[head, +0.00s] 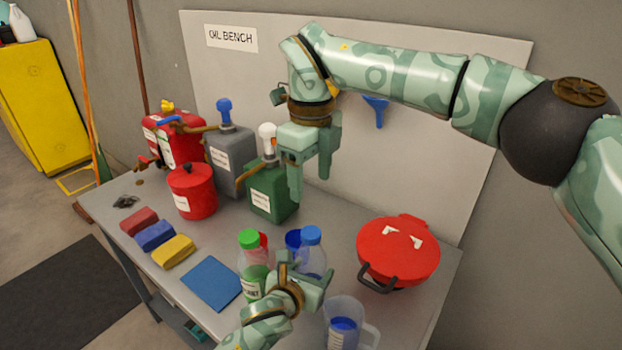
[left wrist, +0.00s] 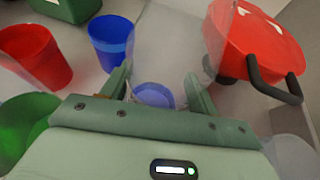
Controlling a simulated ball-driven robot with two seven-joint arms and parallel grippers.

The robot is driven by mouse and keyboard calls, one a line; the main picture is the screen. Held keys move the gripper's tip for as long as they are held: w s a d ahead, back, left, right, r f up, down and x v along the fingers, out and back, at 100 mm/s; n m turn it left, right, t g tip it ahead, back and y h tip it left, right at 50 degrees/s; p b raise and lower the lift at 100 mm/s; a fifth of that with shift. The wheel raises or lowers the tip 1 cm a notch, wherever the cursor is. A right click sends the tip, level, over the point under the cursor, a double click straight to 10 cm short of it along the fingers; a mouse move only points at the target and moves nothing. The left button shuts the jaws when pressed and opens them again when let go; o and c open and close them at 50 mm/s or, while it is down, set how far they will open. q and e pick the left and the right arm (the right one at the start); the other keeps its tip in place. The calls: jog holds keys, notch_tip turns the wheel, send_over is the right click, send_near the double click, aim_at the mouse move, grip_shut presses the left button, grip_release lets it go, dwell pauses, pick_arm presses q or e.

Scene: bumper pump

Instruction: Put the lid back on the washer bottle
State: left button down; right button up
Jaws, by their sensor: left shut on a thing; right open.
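I cannot tell whether the cap is seated. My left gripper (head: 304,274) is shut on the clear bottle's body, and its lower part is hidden. In the left wrist view the clear body (left wrist: 172,45) shows between the fingers, with a blue round patch that I cannot identify for certain. My right gripper (head: 311,178) is open and empty, pointing down, high above the bench near the green canister.
A green-capped bottle (head: 249,262) stands close left of the clear bottle, with a blue cup (head: 293,239) and a red cup (left wrist: 35,55) behind. Canisters line the back.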

pick_arm(q)
jog(key=shift+c, duration=1.6)
grip_release()
jog(key=p+v, duration=0.5)
jog(key=v, duration=1.1)
jog(key=shift+s, duration=0.15)
pick_arm(e)
notch_tip(320, 180, up, 7)
jog(key=shift+s, duration=0.4)
pick_arm(q)
jog(key=shift+a, duration=0.15)
